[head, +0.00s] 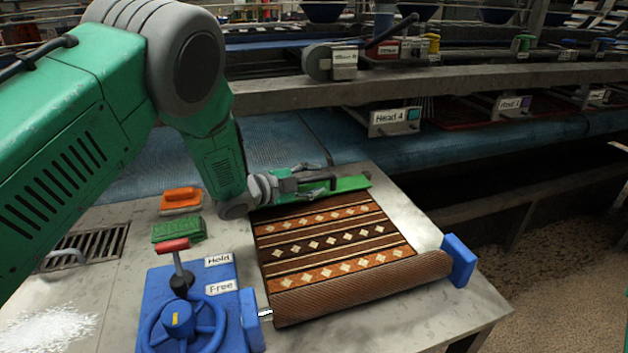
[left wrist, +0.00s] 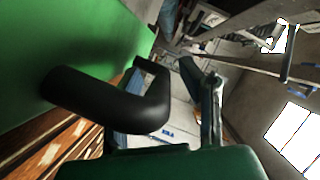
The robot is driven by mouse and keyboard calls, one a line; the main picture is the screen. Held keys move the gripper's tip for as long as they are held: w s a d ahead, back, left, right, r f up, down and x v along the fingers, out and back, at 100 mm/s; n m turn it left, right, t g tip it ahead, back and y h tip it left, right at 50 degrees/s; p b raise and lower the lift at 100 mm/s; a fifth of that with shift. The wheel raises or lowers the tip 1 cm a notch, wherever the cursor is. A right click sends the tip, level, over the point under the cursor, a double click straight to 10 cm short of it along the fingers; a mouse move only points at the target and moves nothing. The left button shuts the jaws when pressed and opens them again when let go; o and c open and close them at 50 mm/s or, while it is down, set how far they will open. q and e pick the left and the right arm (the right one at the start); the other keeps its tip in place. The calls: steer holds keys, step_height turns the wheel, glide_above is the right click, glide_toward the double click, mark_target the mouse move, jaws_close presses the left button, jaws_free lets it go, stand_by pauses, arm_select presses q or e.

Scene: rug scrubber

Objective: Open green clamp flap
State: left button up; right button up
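The green clamp flap (head: 352,184) is a long green bar lying flat along the far edge of the patterned rug (head: 335,235). In the left wrist view its green face (left wrist: 85,35) fills the upper left, with a black bent handle (left wrist: 110,100) standing out from it. My left gripper (head: 312,180) is over the left part of the flap, close to the handle. Its fingers look spread. In the left wrist view one grey finger shows to the right of the handle, apart from it; the other finger is not clear. My right gripper is not in view.
A blue panel (head: 160,285) with a wheel and red-topped lever, labelled Hold and Free, stands at the front left. An orange brush (head: 181,199) and a green brush (head: 178,230) lie left of the rug. The near edge is rolled between blue end blocks (head: 459,261).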

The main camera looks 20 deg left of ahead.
arm_select(q)
steer(key=shift+a, duration=0.15)
jaws_close()
